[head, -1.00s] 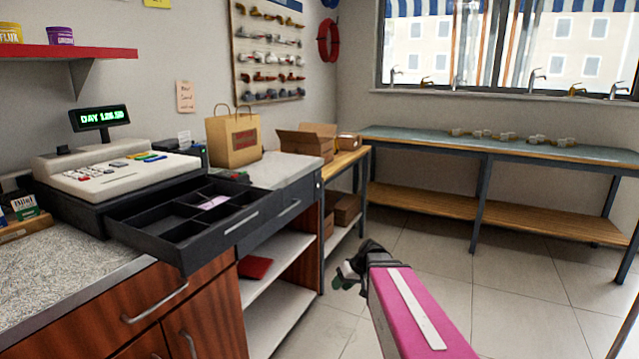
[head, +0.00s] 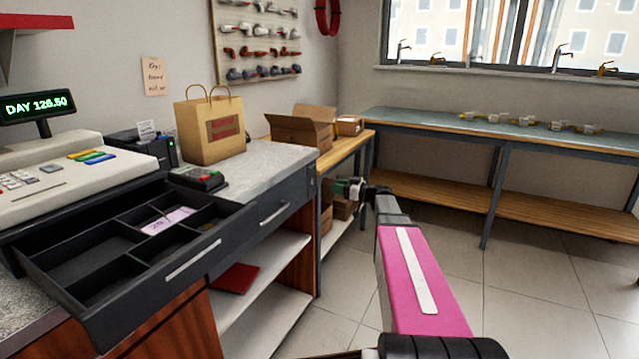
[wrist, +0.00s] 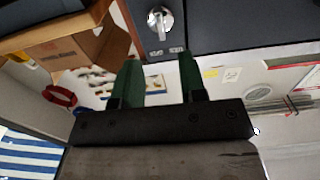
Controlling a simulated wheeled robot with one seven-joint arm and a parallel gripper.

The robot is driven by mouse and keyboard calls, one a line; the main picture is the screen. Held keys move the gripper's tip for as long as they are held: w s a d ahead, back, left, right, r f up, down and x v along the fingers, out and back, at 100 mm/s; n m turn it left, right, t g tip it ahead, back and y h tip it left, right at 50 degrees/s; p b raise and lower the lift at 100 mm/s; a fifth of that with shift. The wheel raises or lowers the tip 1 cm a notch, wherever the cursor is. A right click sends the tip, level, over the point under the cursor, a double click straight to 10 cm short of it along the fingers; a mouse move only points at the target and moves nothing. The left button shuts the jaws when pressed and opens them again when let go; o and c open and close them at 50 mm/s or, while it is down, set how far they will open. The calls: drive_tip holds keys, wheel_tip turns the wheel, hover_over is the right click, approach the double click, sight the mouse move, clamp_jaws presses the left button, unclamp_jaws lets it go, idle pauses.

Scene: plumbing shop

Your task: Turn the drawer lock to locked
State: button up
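The drawer lock is a silver knob (wrist: 160,20) on a dark panel at the top of the wrist view. Two small pale labels sit just below it, too small to read. My gripper (wrist: 158,65) is open and empty. Its two green fingers point toward the panel, with the knob centred beyond the gap and not between them. In the head view my gripper (head: 343,187) is just right of the counter's end, near the dark counter drawer (head: 250,237), which looks shut.
The black till drawer (head: 185,265) stands open at left, under the cash register (head: 60,160). A card terminal (head: 198,178) and paper bag (head: 210,130) stand on the counter. An open cardboard box (head: 298,130) is on the wooden bench behind. Floor at right is clear.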

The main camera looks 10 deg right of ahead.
sight(318, 182)
drive_tip(key=x, duration=0.8)
drive_tip(key=shift+w+a, duration=0.2)
drive_tip(key=shift+a, duration=0.05)
clamp_jaws()
